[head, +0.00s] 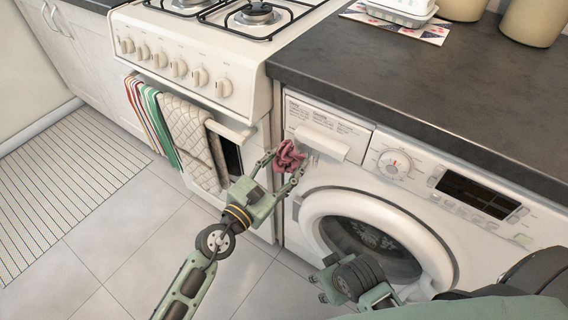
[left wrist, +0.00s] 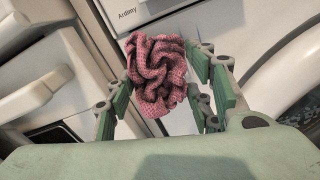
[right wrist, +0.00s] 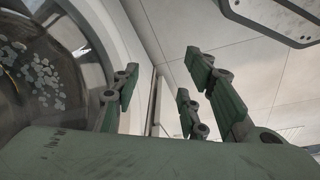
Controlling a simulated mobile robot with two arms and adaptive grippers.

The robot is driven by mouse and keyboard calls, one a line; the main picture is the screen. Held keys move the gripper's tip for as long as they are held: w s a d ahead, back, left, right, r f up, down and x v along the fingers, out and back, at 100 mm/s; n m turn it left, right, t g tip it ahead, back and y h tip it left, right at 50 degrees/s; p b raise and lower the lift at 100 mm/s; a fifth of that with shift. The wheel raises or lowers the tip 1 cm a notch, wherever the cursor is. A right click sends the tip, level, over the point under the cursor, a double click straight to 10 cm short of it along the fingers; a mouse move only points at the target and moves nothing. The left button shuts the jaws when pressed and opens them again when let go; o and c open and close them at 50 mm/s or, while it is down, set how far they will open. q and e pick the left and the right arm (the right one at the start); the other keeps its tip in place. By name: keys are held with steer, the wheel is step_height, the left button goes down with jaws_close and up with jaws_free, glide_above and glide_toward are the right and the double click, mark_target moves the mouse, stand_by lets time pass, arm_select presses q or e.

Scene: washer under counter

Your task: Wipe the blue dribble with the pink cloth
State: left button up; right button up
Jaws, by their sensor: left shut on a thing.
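The crumpled pink cloth (head: 289,154) is held in my left gripper (head: 283,167), in front of the washing machine (head: 300,232) just below its detergent drawer (head: 326,143). In the left wrist view the cloth (left wrist: 157,75) is bunched between the fingers of my left gripper (left wrist: 165,88). I cannot tell whether it touches the panel. I cannot make out the blue dribble; the cloth and fingers cover part of the panel there. My right gripper (head: 326,282) is low before the washer door, and its fingers stand apart and empty in the right wrist view (right wrist: 160,90).
The round washer door (head: 322,209) bulges out close to both grippers. A white stove (head: 195,70) with towels on its rail (head: 193,130) stands to the left. The dark counter (head: 400,75) overhangs the washer.

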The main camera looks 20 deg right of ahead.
arm_select(q)
steer(key=shift+w+d, duration=0.4)
steer(key=shift+d, duration=0.05)
arm_select(e)
steer(key=shift+r, duration=0.1)
arm_select(q)
steer(key=shift+w+d, duration=0.2)
steer(key=shift+d, duration=0.05)
arm_select(e)
steer(key=shift+w+r, duration=0.1)
steer(key=shift+r, duration=0.1)
arm_select(q)
steer(key=shift+s+d, duration=0.1)
steer(key=shift+s, duration=0.05)
arm_select(e)
steer(key=shift+r, duration=0.1)
